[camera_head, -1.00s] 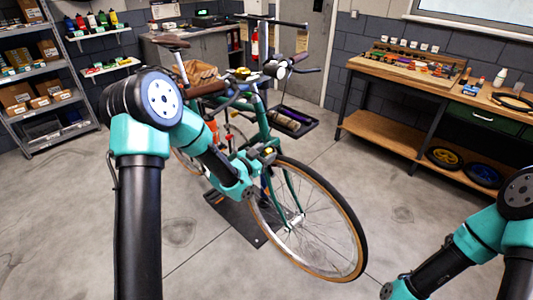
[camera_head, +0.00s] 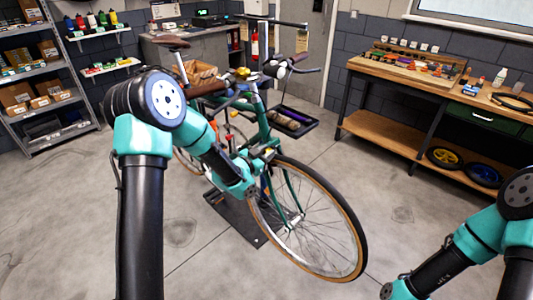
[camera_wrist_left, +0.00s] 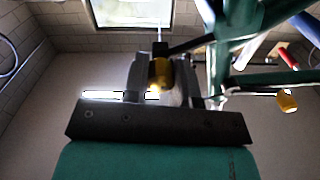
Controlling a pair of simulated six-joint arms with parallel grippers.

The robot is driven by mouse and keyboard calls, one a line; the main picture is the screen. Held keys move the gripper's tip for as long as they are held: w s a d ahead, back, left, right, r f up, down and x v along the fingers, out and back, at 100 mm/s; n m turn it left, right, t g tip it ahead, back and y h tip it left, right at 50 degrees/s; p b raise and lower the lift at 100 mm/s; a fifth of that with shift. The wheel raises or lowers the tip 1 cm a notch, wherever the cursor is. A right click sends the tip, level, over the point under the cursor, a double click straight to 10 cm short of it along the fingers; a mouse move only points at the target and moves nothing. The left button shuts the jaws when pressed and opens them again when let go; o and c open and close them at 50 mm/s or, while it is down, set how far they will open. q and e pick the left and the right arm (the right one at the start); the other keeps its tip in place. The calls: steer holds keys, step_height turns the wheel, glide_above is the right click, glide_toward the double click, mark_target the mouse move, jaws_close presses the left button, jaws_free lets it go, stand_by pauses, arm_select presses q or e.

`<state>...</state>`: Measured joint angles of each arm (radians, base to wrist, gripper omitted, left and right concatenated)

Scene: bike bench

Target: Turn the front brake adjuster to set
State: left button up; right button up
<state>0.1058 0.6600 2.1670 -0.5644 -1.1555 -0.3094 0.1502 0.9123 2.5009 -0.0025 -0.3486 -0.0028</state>
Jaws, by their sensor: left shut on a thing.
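The green bicycle (camera_head: 290,190) stands upright with its front wheel towards me. My left gripper (camera_head: 266,153) is at the front of the frame, just above the front wheel. In the left wrist view, a small yellow adjuster (camera_wrist_left: 160,75) sits between the two grey fingers of my left gripper (camera_wrist_left: 163,84), which are shut on it. The adjuster's lower part is hidden by the gripper. A second yellow knob (camera_wrist_left: 287,101) hangs apart to the right in the left wrist view. My right arm shows at the lower right; its gripper is out of view.
Green frame tubes (camera_wrist_left: 262,82) pass close to the right of the left fingers. A small dark tray (camera_head: 291,121) is behind the bicycle. A wooden workbench (camera_head: 405,72) stands at the right, shelving (camera_head: 40,75) at the left. The floor around the front wheel is clear.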

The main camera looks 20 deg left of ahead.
arm_select(q)
steer(key=shift+n, duration=0.5)
